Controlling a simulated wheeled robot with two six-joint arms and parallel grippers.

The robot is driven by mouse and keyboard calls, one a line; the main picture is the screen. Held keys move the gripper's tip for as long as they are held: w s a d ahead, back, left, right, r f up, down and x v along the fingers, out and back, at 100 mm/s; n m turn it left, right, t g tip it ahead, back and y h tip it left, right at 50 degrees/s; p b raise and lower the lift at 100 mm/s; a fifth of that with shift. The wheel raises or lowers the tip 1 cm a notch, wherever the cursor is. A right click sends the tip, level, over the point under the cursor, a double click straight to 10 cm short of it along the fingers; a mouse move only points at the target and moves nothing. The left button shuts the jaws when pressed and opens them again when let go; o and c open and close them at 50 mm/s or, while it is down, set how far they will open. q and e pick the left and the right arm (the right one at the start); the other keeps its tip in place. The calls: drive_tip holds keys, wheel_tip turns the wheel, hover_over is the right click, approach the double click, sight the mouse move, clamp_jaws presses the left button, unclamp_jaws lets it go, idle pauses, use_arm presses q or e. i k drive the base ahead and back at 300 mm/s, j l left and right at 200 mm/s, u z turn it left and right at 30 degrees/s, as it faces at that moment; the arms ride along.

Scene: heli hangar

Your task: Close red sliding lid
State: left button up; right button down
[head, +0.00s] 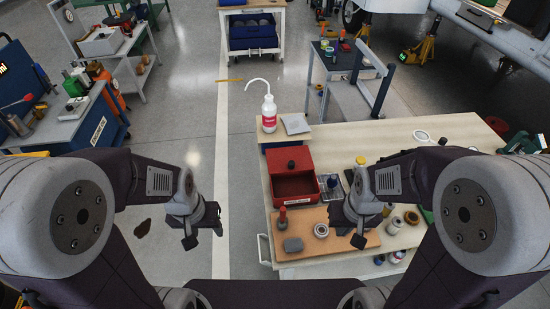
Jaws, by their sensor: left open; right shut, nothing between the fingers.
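A red box (317,189) stands on the light wooden bench, with a white label on its near side. Its red sliding lid (280,158) sits at the back of the box and has a dark knob (291,165) on top. The near part of the box is uncovered, and its dark red inside shows. My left gripper (204,237) is open and empty, over the floor left of the bench. My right gripper (358,241) is shut with nothing in it, to the right and nearer than the box, above the brown board.
The brown board (340,247) holds a red-handled tool (283,217), a grey block (293,245) and a ring (321,230). A white wash bottle (269,112) and a grey square plate (295,124) stand behind the box. Several jars crowd near my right gripper.

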sight(296, 159)
drive_tip(key=i+j+z, duration=0.1)
drive_tip(key=j, duration=0.25)
drive_tip(key=i+j+z, duration=0.1)
drive_tip(key=j, duration=0.25)
drive_tip(key=i+j, duration=0.2)
drive_tip(key=j, duration=0.15)
drive_tip(key=i+j+z, duration=0.15)
drive_tip(key=j, duration=0.2)
drive_tip(key=i, duration=0.15)
